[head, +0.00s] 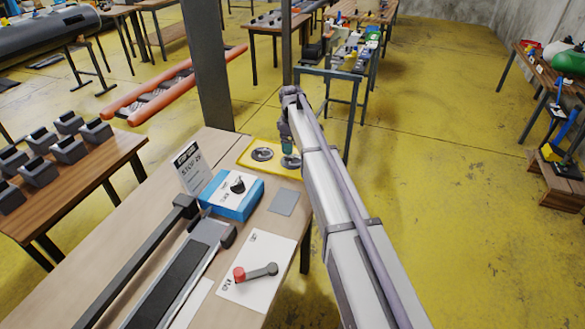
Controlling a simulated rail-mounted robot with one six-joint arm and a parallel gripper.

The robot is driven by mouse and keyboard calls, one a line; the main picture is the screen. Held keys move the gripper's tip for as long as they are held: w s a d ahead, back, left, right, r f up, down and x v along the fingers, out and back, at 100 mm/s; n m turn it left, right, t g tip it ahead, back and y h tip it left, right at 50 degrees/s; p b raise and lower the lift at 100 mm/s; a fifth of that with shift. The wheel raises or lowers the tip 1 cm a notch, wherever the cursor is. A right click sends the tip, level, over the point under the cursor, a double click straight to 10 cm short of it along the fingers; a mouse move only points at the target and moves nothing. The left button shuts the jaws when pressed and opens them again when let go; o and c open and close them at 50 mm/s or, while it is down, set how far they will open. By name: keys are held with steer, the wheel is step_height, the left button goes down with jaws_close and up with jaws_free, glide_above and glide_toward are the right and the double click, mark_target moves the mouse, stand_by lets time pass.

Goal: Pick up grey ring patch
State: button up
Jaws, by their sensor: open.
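Two grey ring-shaped patches lie on a yellow tray or mat (250,164) at the far end of the wooden bench. The left grey ring patch (262,158) is in full view. The right ring patch (290,166) is partly hidden under my gripper and arm.
A grey post (207,65) stands just behind.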

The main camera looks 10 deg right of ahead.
mark_target(291, 157)
step_height(291, 157, down, 7)
steer(key=b, duration=0.5)
steer(key=shift+r, duration=0.1)
steer(key=shift+s+r, duration=0.1)
steer(key=shift+r, duration=0.15)
steer(key=c, duration=1)
